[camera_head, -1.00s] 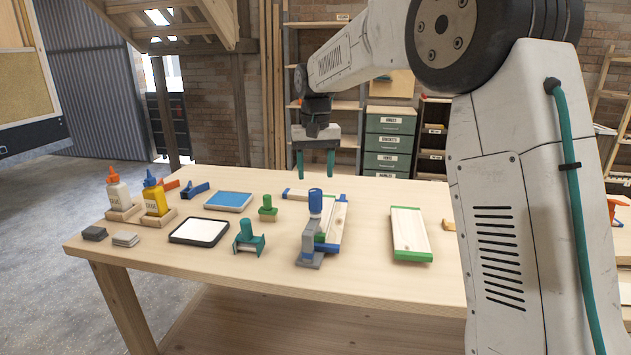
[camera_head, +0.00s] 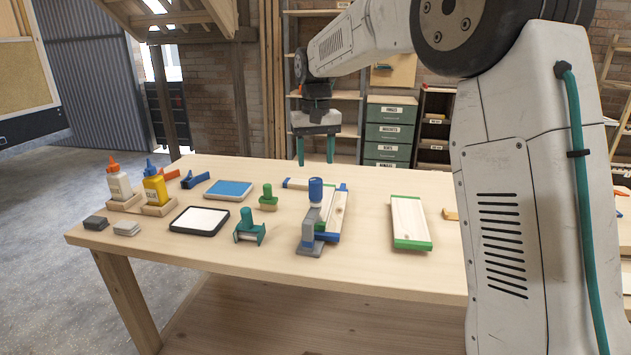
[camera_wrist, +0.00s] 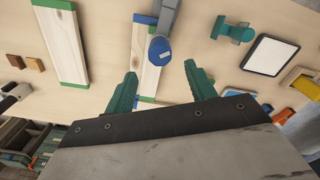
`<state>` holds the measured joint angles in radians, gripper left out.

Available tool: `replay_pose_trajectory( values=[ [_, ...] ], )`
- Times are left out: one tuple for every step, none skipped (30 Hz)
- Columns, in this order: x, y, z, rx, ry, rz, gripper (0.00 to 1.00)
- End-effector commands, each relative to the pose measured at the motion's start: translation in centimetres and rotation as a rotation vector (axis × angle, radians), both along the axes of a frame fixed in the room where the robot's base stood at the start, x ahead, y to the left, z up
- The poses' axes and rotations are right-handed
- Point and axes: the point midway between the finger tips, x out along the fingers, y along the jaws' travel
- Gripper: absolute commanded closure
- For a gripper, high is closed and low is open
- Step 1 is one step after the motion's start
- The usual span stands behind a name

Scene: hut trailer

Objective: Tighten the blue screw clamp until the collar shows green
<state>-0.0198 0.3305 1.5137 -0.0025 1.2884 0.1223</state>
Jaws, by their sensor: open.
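The blue screw clamp (camera_head: 316,187) stands on the workbench, with a blue knob on top, a pale collar under it and a grey frame. It stands against a wooden board (camera_head: 336,212) with blue and green edges. No green shows on the collar from here. My gripper (camera_head: 316,150) is open and empty, above the bench's far side, behind and higher than the clamp. In the wrist view the blue knob (camera_wrist: 160,50) shows between and beyond my green fingertips (camera_wrist: 160,80), not touched by them.
A green clamp (camera_head: 249,228) stands left of the blue one, with a green-handled stamp-like piece (camera_head: 268,197) behind it. A green-ended board (camera_head: 408,221) lies right.

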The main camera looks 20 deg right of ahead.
Motion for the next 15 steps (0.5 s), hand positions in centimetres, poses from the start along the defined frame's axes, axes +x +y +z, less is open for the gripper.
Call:
replay_pose_trajectory(
  values=[
    [-0.08, 0.04, 0.01, -0.001, -0.002, 0.074, 0.45],
    [-0.12, 0.05, 0.03, -0.002, -0.003, 0.135, 0.45],
    [-0.18, 0.07, 0.04, -0.004, -0.004, 0.229, 0.45],
    [-0.22, 0.09, 0.04, -0.004, -0.005, 0.308, 0.45],
    [-0.26, 0.11, 0.04, -0.006, -0.006, 0.392, 0.45],
    [-0.32, 0.12, 0.04, -0.009, -0.007, 0.509, 0.45],
    [-0.35, 0.14, 0.04, -0.011, -0.008, 0.599, 0.45],
    [-0.38, 0.14, 0.03, -0.012, -0.009, 0.687, 0.45],
    [-0.41, 0.15, 0.03, -0.015, -0.009, 0.801, 0.45],
    [-0.42, 0.15, 0.02, -0.016, -0.010, 0.884, 0.45],
    [-0.43, 0.16, 0.01, -0.019, -0.011, 0.964, 0.45],
    [-0.43, 0.16, -0.01, -0.021, -0.011, 1.063, 0.45],
    [-0.43, 0.15, -0.02, -0.023, -0.012, 1.131, 0.45],
    [-0.43, 0.15, -0.04, -0.025, -0.012, 1.193, 0.45],
    [-0.42, 0.15, -0.08, -0.027, -0.012, 1.268, 0.45]
  ],
)
